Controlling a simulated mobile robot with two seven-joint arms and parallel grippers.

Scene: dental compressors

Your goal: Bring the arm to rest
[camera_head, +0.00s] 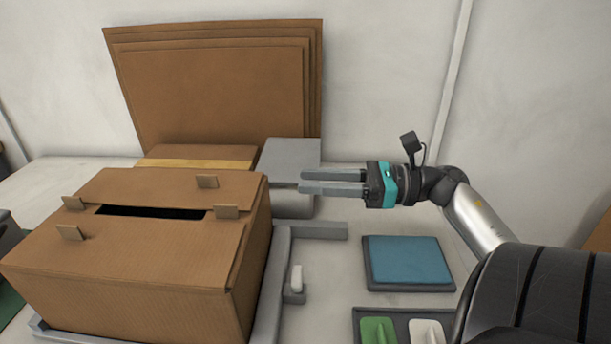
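My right gripper (301,182) is held out in mid-picture, its arm coming in from the right. Its teal and black body points left, with two long grey fingers lying close together in the picture. Nothing shows between the fingers, and from this side I cannot tell whether they are parted. The fingers appear in front of a grey box (290,155) and a grey cylinder-like piece (293,206); contact is not clear. My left gripper is not in view.
A cardboard box (130,260) with a slot in its top stands at the left in a grey frame (320,231). A blue pad (408,261) and a tray (365,317) with green and white pieces lie below my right arm. Flat cardboard sheets (215,90) lean on the back wall.

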